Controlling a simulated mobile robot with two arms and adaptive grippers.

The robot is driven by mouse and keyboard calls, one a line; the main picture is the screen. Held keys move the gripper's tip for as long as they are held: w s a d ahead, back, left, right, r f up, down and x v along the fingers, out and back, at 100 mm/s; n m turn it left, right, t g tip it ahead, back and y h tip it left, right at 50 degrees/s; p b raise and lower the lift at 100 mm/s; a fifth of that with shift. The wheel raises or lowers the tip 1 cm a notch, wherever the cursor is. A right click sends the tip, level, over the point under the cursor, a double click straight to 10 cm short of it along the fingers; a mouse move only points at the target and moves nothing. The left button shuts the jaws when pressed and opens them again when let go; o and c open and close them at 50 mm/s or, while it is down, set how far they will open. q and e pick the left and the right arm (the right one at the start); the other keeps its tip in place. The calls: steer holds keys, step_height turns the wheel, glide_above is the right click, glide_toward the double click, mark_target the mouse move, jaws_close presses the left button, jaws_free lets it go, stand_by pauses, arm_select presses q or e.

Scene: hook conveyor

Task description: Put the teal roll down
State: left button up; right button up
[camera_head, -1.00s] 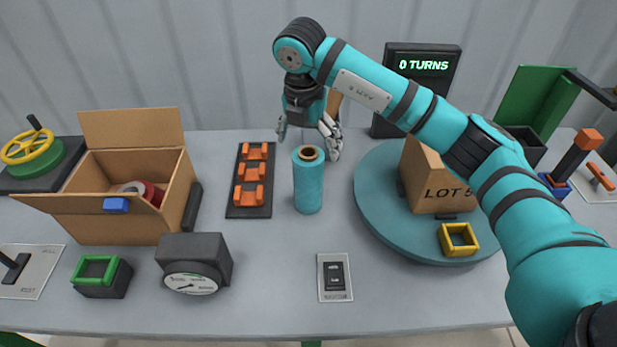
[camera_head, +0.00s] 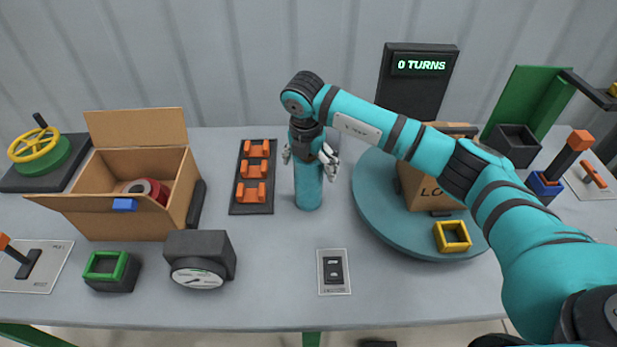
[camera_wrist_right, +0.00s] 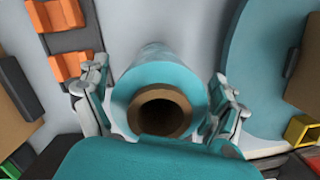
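The teal roll (camera_head: 308,190) stands upright on the grey table, left of the turntable. In the right wrist view the roll (camera_wrist_right: 160,72) shows its brown hollow core facing me. My right gripper (camera_head: 309,160) is over the roll from above, with one finger on each side of its upper part. In the wrist view the fingers of my right gripper (camera_wrist_right: 160,108) look spread, close beside the roll without clearly pressing on it. The gripper hides the roll's top in the head view. My left gripper is not in view.
The teal turntable (camera_head: 378,215) bears a cardboard box (camera_head: 425,190) and a yellow square frame (camera_head: 453,237). A black rack with orange holders (camera_head: 252,208) stands left of the roll. An open carton (camera_head: 120,220) is farther left. A switch plate (camera_head: 334,287) lies in front; table around it is clear.

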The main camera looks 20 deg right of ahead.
steer(key=c, duration=1.6)
steer(key=shift+r, duration=0.1)
